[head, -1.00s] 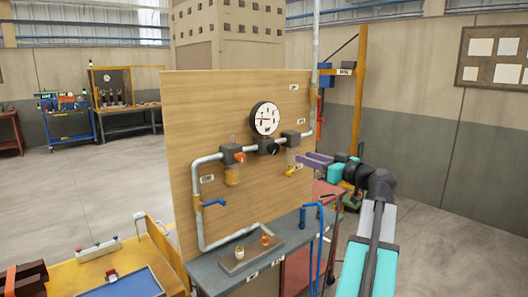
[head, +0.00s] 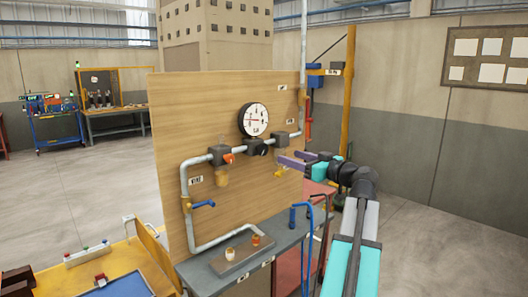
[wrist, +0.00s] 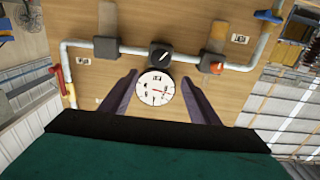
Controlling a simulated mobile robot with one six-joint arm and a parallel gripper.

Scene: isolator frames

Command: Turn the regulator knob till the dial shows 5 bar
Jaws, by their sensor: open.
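The round white pressure dial (head: 254,119) is fixed on the wooden panel (head: 180,110); its red needle shows, but the figures are too small to read. The black regulator knob (head: 263,150) sits on the pipe just below the dial. In the wrist view the picture is upside down: the dial (wrist: 155,88) lies between my fingers and the knob (wrist: 160,54) is just beyond the fingertips, with a pale line across its face. My gripper (head: 291,159), with purple fingers, is open and empty, to the right of the knob and apart from it.
A valve with an orange knob (head: 229,158) stands left of the regulator on the grey pipe. A blue lever (head: 203,204) is lower left. The grey bench (head: 290,235) below carries a block with small fittings. Free air lies before the panel.

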